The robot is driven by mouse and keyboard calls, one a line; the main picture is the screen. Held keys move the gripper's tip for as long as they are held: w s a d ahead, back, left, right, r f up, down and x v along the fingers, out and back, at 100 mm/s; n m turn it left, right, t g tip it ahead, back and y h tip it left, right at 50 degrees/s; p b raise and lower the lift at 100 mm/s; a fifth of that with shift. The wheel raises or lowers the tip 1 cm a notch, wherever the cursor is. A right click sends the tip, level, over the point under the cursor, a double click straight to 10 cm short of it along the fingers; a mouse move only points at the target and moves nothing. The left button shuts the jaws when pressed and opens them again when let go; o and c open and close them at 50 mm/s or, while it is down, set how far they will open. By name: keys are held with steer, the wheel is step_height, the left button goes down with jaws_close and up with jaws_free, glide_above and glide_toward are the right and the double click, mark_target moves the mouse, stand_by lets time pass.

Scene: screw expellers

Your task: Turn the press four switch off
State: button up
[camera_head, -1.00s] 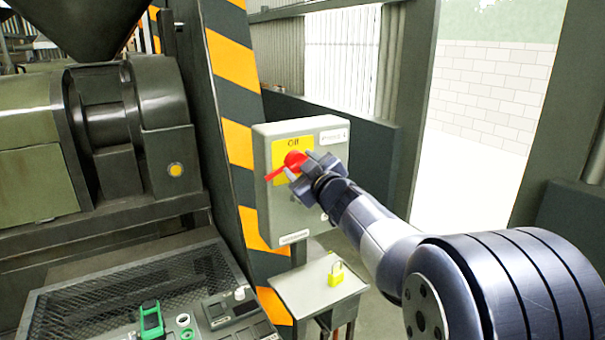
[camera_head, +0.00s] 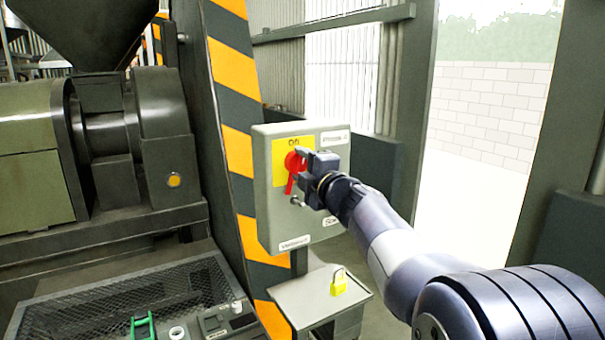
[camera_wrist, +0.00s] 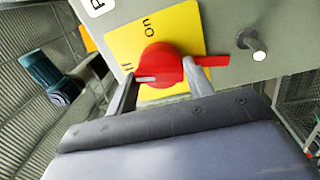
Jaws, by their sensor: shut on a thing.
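My gripper (camera_head: 305,168) is at the switch from the right. In the wrist view my gripper (camera_wrist: 160,85) has its two fingers on either side of the red knob, shut on it.
A metal peg (camera_wrist: 250,46) sticks out of the box beside the plate. A yellow padlock (camera_head: 338,283) stands on a small stand (camera_head: 300,298) below. A striped post (camera_head: 235,150) is left of the box, with a press (camera_head: 160,150) further left.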

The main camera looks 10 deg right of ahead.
steer(key=shift+f+n+b, duration=0.25)
steer(key=shift+n, duration=0.45)
steer(key=shift+f+n+b, duration=0.2)
steer(key=shift+n, duration=0.5)
steer(key=o, duration=0.9)
steer(key=shift+r, duration=0.2)
steer(key=r+b+v, duration=0.1)
steer(key=v, duration=0.9)
steer(key=shift+s+d+f, duration=0.2)
steer(key=shift+s+f, duration=0.2)
steer(key=shift+f, duration=0.05)
